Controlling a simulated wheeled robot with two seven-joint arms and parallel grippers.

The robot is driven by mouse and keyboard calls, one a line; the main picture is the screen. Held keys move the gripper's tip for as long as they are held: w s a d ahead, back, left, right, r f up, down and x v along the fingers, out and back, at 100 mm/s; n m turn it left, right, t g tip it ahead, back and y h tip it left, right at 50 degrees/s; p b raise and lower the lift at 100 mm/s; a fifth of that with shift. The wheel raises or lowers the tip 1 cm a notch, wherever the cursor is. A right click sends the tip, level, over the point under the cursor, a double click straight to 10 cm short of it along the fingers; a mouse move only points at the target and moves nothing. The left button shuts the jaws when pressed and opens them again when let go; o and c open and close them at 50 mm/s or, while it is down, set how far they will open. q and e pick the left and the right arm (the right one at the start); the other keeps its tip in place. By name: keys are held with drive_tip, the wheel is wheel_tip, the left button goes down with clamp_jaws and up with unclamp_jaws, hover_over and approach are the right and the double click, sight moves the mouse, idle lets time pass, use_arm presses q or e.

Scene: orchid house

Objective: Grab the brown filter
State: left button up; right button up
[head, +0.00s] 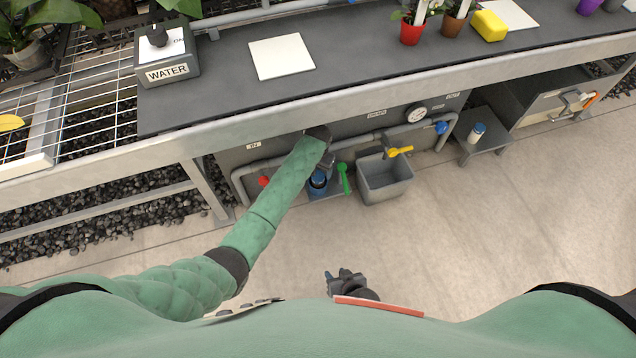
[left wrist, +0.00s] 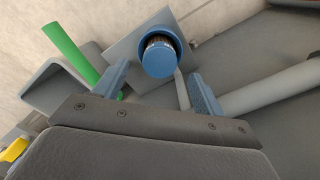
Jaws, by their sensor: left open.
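In the left wrist view, a round blue housing (left wrist: 160,66) stands on a grey plate with its top toward my camera. A dark, ribbed filter (left wrist: 158,43) shows inside its rim; its brown colour is hard to make out. My left gripper (left wrist: 160,88) is open, its blue-tipped fingers apart on either side below the housing in the picture, with nothing between them. In the head view, my left gripper (head: 323,163) is over the blue housing (head: 318,179) under the bench and partly hides it. My right gripper (head: 346,279) is low in front of my body; its jaws are unclear.
A green lever (head: 344,179) and a grey basin (head: 386,178) with a yellow-handled tap (head: 399,152) are right of the housing. A red valve knob (head: 264,181) is left. A blue-capped cylinder (head: 477,132) stands on a low stand (head: 484,148). The floor in front is clear.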

sight(318, 176)
use_arm(q)
drive_tip(key=shift+f+b, duration=0.55)
drive_tip(key=shift+f, duration=2.1)
drive_tip(key=c, duration=1.1)
